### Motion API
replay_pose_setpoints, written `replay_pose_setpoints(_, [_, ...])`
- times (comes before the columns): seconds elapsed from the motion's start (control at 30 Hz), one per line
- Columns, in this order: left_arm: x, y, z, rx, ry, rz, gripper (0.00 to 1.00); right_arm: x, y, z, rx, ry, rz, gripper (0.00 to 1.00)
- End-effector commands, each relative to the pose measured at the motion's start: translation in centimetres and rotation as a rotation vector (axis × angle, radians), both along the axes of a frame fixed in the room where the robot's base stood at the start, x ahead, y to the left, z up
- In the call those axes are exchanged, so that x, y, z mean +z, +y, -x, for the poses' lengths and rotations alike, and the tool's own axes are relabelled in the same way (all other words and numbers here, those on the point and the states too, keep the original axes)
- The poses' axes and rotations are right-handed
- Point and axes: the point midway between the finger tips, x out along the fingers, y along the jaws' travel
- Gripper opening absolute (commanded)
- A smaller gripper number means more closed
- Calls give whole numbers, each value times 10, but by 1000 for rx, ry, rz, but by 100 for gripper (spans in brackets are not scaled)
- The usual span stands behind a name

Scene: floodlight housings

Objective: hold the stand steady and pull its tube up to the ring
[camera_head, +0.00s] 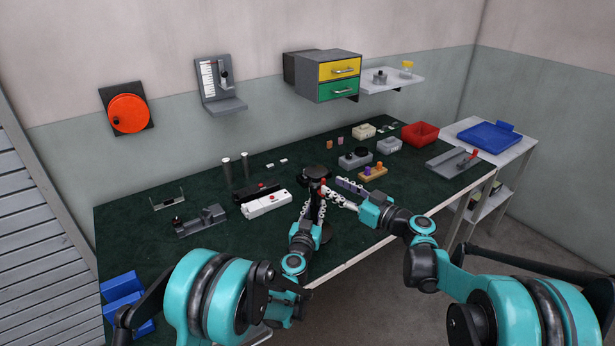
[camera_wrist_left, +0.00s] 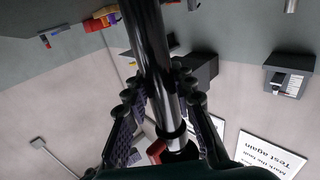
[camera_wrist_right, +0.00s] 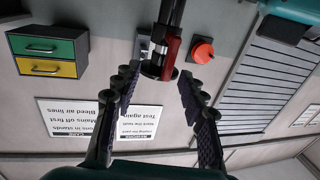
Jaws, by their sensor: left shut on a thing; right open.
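My right gripper (camera_head: 332,193) is open by the stand's upper part. In the right wrist view the pole with a red part (camera_wrist_right: 171,57) shows between and beyond the open fingers. Contact there cannot be told.
An orange-and-purple block holder (camera_head: 373,173) and a grey device (camera_head: 355,159) stand to the right. Two upright posts (camera_head: 227,172) stand at the back left.

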Motion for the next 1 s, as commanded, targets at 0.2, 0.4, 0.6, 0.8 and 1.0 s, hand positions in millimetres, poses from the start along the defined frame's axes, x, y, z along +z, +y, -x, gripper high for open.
replay_pose_setpoints(0.2, [0,0,0,-1,0,0,0,0,24,-20,16,-6,5,42])
replay_pose_setpoints(0.4, [0,0,0,-1,0,0,0,0,55,-49,14,-5,5,42])
replay_pose_setpoints(0.6, [0,0,0,-1,0,0,0,-1,78,-70,12,-5,5,42])
replay_pose_setpoints(0.8, [0,-1,0,-1,0,0,0,0,88,-79,11,-5,5,42])
replay_pose_setpoints(1.0, [0,-1,0,-1,0,0,0,0,88,-79,10,-5,5,42])
